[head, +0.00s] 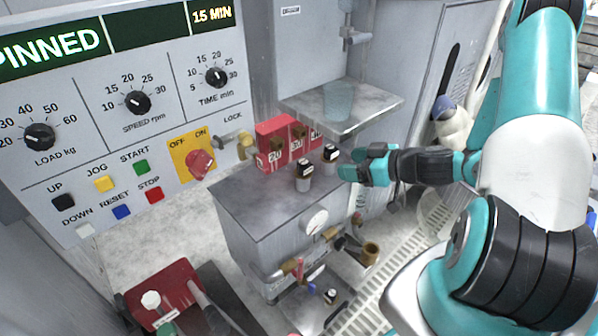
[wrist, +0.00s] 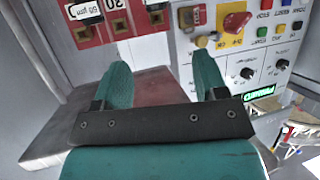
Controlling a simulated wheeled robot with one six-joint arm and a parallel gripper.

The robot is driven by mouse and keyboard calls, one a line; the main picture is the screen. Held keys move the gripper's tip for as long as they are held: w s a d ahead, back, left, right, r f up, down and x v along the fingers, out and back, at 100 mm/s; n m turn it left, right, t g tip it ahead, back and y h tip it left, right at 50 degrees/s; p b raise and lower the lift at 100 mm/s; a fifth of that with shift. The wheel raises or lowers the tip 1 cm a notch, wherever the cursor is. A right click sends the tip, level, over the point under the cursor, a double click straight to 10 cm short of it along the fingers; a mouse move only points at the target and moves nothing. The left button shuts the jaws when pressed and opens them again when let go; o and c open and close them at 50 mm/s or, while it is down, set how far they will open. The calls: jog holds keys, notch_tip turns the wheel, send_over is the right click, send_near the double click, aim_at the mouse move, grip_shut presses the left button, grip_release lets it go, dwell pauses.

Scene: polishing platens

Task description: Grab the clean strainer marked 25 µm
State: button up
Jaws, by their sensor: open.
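My gripper (head: 350,164) is open and empty, with its teal fingers above the right part of the grey cabinet top. Its fingers also show in the wrist view (wrist: 162,72), apart, with nothing between them. I cannot surely make out the strainer marked 25 µm in either view. A white label with a "µm" marking (wrist: 84,11) shows at the top left of the wrist view, inverted and hard to read. It is by a red block (wrist: 95,35) with brass squares, which in the head view (head: 272,129) stands on the cabinet's back edge.
Two small black-topped containers, one nearer (head: 304,184) and one beside my gripper (head: 330,154), stand on the cabinet top (head: 245,192). A translucent cup (head: 338,102) is on the shelf (head: 295,105) above. A control panel (head: 100,130) with knobs is at left. The cabinet's front left top is clear.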

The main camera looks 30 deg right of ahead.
aim_at(305, 162)
jog(key=b+x, duration=0.8)
jog(key=x, duration=0.3)
jog(key=shift+f, duration=0.15)
jog(key=shift+d+b+x, duration=0.15)
jog(key=shift+b+x, duration=0.3)
jog(key=shift+x, duration=1.05)
jog(key=shift+d+b+x, duration=0.15)
jog(key=shift+b+x, duration=0.25)
jog(key=shift+x, duration=1.1)
jog(key=shift+w, duration=0.15)
jog(key=c, duration=1.1)
